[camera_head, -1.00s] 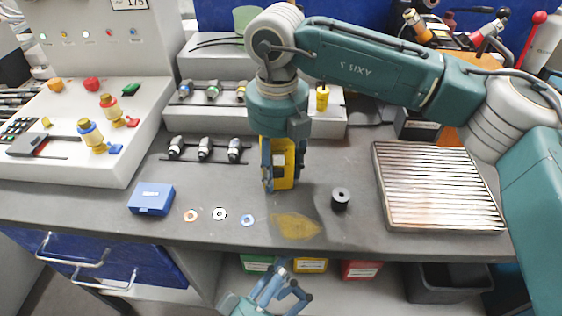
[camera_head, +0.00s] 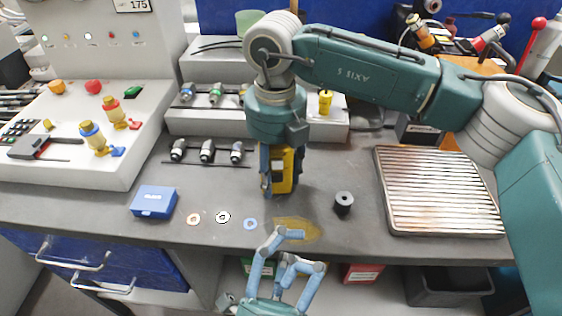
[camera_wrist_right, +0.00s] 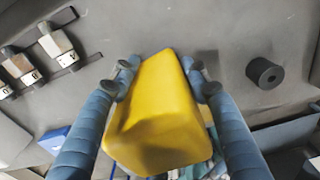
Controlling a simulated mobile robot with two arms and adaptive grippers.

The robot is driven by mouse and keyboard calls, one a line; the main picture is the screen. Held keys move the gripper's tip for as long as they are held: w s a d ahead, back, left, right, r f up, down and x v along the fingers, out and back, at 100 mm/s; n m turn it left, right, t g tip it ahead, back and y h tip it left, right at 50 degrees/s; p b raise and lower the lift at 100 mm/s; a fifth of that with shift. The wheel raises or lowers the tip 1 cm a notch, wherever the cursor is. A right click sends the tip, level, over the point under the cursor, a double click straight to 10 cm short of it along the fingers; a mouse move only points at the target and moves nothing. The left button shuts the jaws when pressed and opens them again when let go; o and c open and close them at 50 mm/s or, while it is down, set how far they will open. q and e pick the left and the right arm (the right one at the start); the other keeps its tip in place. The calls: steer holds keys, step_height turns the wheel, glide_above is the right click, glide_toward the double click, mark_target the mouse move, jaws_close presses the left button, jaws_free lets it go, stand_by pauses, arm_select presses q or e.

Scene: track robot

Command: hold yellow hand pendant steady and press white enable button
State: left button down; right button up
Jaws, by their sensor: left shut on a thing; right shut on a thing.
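The yellow hand pendant (camera_head: 285,171) is upright at the middle of the bench, between the fingers of my right gripper (camera_head: 266,172). In the right wrist view, the pendant (camera_wrist_right: 155,115) fills the space between the right fingers (camera_wrist_right: 168,78). I cannot tell whether it touches the bench. A small pale patch shows on its near face; I cannot tell whether it is the white enable button. My left gripper (camera_head: 304,251) is below the pendant, near the bench's front edge. Its bent fingers look apart, and I see no object between them.
A black cylinder (camera_head: 343,203) and a ribbed metal plate (camera_head: 437,190) lie to the right. A blue box (camera_head: 153,201) and small rings (camera_head: 223,217) lie to the left. Grey fittings (camera_head: 207,151) line the back.

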steer(key=shift+s+d+r, duration=0.35)
steer(key=shift+d, duration=0.1)
arm_select(q)
steer(key=shift+w+a+r+y, duration=0.1)
steer(key=shift+a+r+y, duration=0.3)
steer(key=shift+r, duration=0.4)
arm_select(e)
steer(key=shift+w+a+f, duration=0.15)
steer(key=shift+w+a, duration=0.05)
steer(key=shift+w, duration=0.2)
steer(key=shift+s, duration=0.1)
